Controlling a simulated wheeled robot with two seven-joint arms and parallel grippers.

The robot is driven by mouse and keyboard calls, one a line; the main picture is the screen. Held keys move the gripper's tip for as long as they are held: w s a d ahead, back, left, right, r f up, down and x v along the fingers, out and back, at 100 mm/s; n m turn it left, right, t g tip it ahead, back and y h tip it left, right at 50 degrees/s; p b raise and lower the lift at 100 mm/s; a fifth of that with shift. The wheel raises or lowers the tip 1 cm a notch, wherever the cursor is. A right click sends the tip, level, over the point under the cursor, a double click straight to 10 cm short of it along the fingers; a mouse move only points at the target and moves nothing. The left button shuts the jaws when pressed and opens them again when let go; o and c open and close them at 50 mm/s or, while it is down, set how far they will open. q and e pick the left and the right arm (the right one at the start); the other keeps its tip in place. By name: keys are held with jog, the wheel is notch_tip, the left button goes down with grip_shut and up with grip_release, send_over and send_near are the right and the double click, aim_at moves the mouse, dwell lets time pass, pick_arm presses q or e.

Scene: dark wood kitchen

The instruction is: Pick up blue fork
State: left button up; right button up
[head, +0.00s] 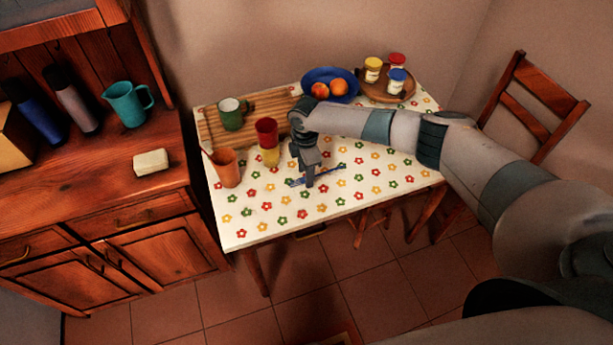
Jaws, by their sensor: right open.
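The blue fork (328,172) lies on the flowered tablecloth of the table (270,223), right of the stacked cups. My right gripper (309,183) points down over the fork and hides part of its middle. Its jaws are open. I cannot tell whether the fork lies between the fingers or whether they touch it. My left gripper is not in view.
A red cup (266,131) above a yellow cup (270,157) and an orange cup (225,168) stand left of the gripper. Behind are a green mug (231,114) on a wooden board (270,100), a blue fruit plate (345,97) and jars on a round tray (405,97). The table's front is clear.

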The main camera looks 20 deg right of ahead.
jog(key=shift+f, duration=0.35)
jog(key=shift+c, duration=0.2)
grip_shut()
jog(key=shift+r, duration=0.15)
